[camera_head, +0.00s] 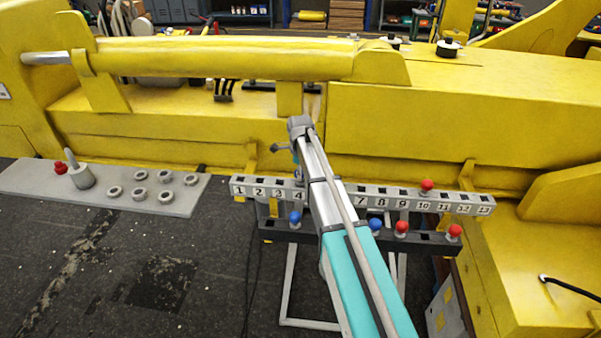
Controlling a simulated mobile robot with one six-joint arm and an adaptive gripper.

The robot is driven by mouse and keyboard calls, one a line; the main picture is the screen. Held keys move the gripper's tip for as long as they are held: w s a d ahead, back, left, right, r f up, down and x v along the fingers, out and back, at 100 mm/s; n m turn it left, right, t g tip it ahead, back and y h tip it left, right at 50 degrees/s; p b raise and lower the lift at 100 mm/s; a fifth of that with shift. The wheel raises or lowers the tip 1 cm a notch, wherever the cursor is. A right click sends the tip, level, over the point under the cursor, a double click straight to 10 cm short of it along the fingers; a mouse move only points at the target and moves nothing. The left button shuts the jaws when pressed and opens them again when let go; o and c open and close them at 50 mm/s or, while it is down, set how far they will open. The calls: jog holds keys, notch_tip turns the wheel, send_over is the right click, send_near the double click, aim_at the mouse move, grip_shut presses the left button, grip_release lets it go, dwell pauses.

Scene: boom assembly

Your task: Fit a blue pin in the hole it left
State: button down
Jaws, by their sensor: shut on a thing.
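My arm reaches up from the bottom right, and my gripper (292,150) is over the left part of a numbered grey rack (335,187). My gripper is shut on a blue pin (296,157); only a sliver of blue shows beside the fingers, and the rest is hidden. The rack's top rail has numbered square holes; labels 5 and 6 are hidden behind my arm. Two other blue pins sit on the lower rail, one (295,217) left of my arm and one (375,224) just right of it.
Red pins stand at the rack's right side: one (427,185) on the top rail, two (401,228) (455,232) on the lower rail. A grey plate (20,178) with several rings and a cylinder lies left. A large yellow boom (220,58) stands behind.

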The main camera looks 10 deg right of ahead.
jog(key=shift+f, duration=0.1)
dwell(0.3)
jog(key=shift+c, duration=0.3)
grip_release()
dwell(0.4)
